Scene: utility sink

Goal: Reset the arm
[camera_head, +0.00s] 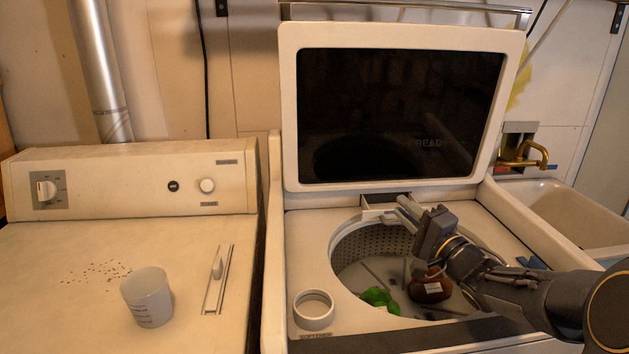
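My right arm comes in from the right edge, over the open top-loading washer (303,240). My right gripper (404,212) points up and left, above the back rim of the drum (372,245), near the small dispenser tray (377,207). Its two fingers look close together, and I see nothing held between them; how far apart they are is unclear. My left gripper is not in view. A green item (380,299) and a dark brown item with a white label (431,288) lie in the drum, below the gripper. My arm hides part of the drum's right side.
The washer's lid (400,37) stands raised behind the drum. A white cup (148,297) and scattered dark bits (100,271) are on the dryer top (60,290) at left. A round opening (314,308) is at the washer's front left. A sink (575,212) with a brass faucet (525,155) is at right.

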